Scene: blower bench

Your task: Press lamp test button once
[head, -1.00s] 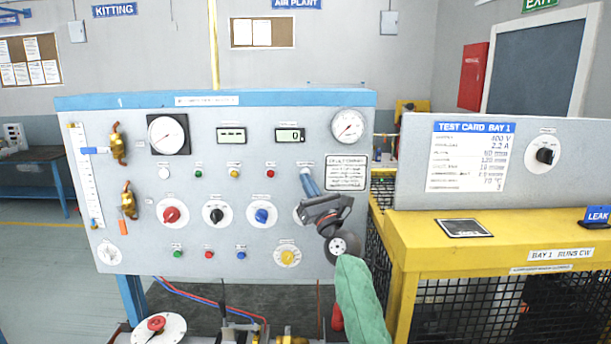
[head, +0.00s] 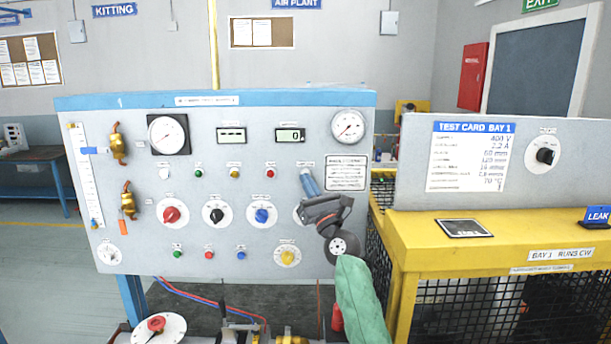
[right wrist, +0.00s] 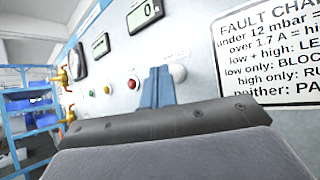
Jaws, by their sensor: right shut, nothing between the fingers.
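The grey upright test panel (head: 140,240) faces me. A round white button (right wrist: 178,73) shows in the right wrist view, just right of my fingertips and at the end of the lamp row. Its label is too small to read, so I cannot confirm it is the lamp test button. In the head view my right gripper hides it. My right gripper (head: 309,183) is shut and empty, its blue fingers pointing at the panel. In the right wrist view the fingers (right wrist: 158,88) are together beside the white button; contact cannot be told. My left gripper is out of view.
Lamps in white (head: 163,173), green (head: 198,174), yellow (head: 234,174) and red (head: 270,174) lie left of the gripper. Red (head: 171,215), black (head: 216,215) and blue (head: 262,215) knobs sit below. A yellow bench (head: 480,240) stands close on the right.

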